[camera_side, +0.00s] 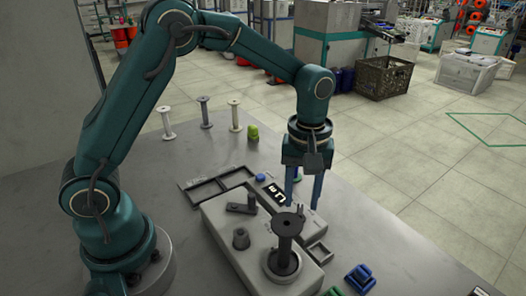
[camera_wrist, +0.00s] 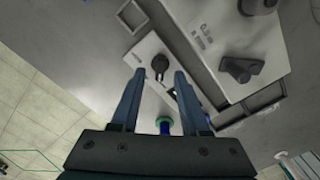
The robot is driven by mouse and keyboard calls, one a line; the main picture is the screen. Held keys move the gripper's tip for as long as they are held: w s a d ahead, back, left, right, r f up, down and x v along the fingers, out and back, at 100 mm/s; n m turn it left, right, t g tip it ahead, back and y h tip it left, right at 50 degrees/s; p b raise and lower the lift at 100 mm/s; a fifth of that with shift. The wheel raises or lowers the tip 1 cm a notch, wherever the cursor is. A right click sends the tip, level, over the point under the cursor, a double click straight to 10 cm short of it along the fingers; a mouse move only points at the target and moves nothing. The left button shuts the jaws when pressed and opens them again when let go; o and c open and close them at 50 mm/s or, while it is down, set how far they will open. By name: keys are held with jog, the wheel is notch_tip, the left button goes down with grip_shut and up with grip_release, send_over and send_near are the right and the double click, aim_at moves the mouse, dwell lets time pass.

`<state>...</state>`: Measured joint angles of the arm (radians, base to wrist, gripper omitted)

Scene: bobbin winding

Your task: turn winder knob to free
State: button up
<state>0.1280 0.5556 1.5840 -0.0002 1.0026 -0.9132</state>
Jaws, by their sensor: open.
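The winder (camera_side: 228,228) is a grey block on the table in the side view, with a dark spool (camera_side: 288,228) upright at its front end and a dark lever (camera_side: 240,205) on top. In the wrist view a round black knob (camera_wrist: 160,63) with a small forked end sits on a pale plate (camera_wrist: 148,48) beside the winder body. My gripper (camera_side: 303,205) points down over the winder's far side. In the wrist view my gripper (camera_wrist: 158,76) is open and empty, its fingertips on either side of the knob in the picture. Contact cannot be told.
A dark tray (camera_side: 205,183) lies behind the winder. Several bobbins (camera_side: 205,112) and a yellow-green item (camera_side: 253,132) stand at the back left. Blue and green pieces (camera_side: 360,278) lie at the front right.

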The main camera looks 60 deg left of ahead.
aim_at(300, 214)
jog(key=shift+f, duration=1.4)
grip_shut()
jog(key=shift+m, duration=0.3)
jog(key=m, duration=0.4)
jog(key=shift+m, duration=2)
